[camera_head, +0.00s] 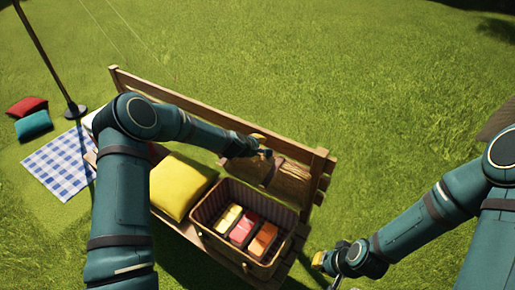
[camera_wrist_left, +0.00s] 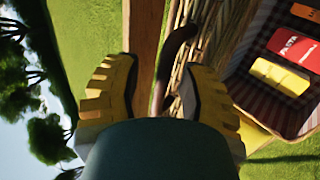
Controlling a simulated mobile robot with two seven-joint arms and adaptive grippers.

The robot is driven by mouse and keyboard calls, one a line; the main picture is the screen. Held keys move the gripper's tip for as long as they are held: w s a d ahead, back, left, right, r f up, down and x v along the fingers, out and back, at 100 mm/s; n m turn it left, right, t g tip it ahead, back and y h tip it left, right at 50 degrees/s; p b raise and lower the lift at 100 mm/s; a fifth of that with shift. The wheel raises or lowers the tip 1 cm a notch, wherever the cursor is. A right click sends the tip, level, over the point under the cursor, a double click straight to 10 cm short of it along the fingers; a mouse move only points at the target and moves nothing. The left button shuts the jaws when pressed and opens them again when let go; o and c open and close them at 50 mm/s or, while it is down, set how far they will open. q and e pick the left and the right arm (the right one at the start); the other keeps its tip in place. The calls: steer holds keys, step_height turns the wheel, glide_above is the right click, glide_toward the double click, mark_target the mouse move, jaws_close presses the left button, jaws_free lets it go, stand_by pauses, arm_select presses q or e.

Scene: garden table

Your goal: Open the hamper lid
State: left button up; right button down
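The wicker hamper (camera_head: 199,222) stands on the bench seat with its inside in view. Its lid (camera_head: 292,181) is raised and tilted back by the bench's backrest; it also shows in the left wrist view (camera_wrist_left: 207,45). A dark curved strap or handle (camera_wrist_left: 166,62) is on the lid. My left gripper (camera_head: 264,146) is at the lid's upper edge. In the left wrist view its yellow fingers (camera_wrist_left: 158,92) are wide apart, with the strap between them; I see no grip on it. My right gripper (camera_head: 326,270) is low, right of the bench, its fingers too small to judge.
Yellow, red and orange packs (camera_head: 243,229) lie in the hamper. A yellow cushion (camera_head: 179,187) sits left of it. The wooden backrest (camera_head: 215,115) runs behind. A checked blanket (camera_head: 62,163), two cushions (camera_head: 33,125) and a pole (camera_head: 45,55) are on the left. Grass is open beyond.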

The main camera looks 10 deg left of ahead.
arm_select(q)
steer(key=v, duration=1.2)
stand_by(0.3)
steer(key=s+d+f+m+g+b, duration=0.2)
steer(key=s+d+f+m+b, duration=0.1)
steer(key=s+f, duration=0.5)
steer(key=s+d+f+m+g+b, duration=0.2)
steer(key=s+d+f+m+b, duration=0.1)
steer(key=s+f, duration=0.6)
steer(key=s+d+f+m+g+b, duration=0.3)
steer(key=s+f+m, duration=0.3)
steer(key=s+f, duration=0.3)
steer(key=shift+s+h+b, duration=0.4)
steer(key=shift+s+b, duration=0.3)
